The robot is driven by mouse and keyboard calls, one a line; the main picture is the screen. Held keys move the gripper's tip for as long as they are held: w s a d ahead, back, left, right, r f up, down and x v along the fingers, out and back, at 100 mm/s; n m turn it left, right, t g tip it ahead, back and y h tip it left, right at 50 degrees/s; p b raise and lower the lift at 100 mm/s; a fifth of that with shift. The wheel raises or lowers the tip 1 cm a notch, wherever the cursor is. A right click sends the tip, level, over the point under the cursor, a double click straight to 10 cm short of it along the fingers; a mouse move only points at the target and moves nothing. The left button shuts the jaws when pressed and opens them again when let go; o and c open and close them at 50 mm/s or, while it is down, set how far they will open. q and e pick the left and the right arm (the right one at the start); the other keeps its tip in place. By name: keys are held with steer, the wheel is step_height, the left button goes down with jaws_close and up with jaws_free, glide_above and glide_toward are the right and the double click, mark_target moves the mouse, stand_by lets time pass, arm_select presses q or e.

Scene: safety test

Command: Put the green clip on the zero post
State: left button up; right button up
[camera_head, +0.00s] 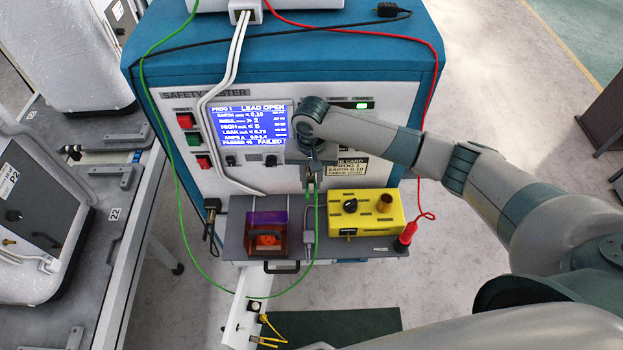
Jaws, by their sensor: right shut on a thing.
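My right gripper (313,172) reaches in from the right and points down in front of the safety tester's panel. It is shut on the green clip (311,190), which hangs above the grey shelf. The green lead (176,170) loops down on the left and back up to the clip. The yellow box (366,213) sits on the shelf just right of the clip, with a black knob (350,205) and a brown-gold post (385,203) on top. I cannot read which part is the zero post. My left gripper is not in view.
The tester's screen (250,122) reads LEAD OPEN and FAILED. A purple-and-orange clear box (267,234) stands on the shelf's left. A red probe (407,234) stands at its right end. Yellow clips (265,338) lie below.

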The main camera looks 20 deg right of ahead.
mark_target(311, 184)
steer(key=shift+f, duration=0.6)
stand_by(0.7)
steer(key=o, duration=1)
steer(key=shift+r, duration=0.1)
steer(key=shift+r, duration=0.5)
steer(key=shift+r+b, duration=2.25)
steer(key=shift+r, duration=5.9)
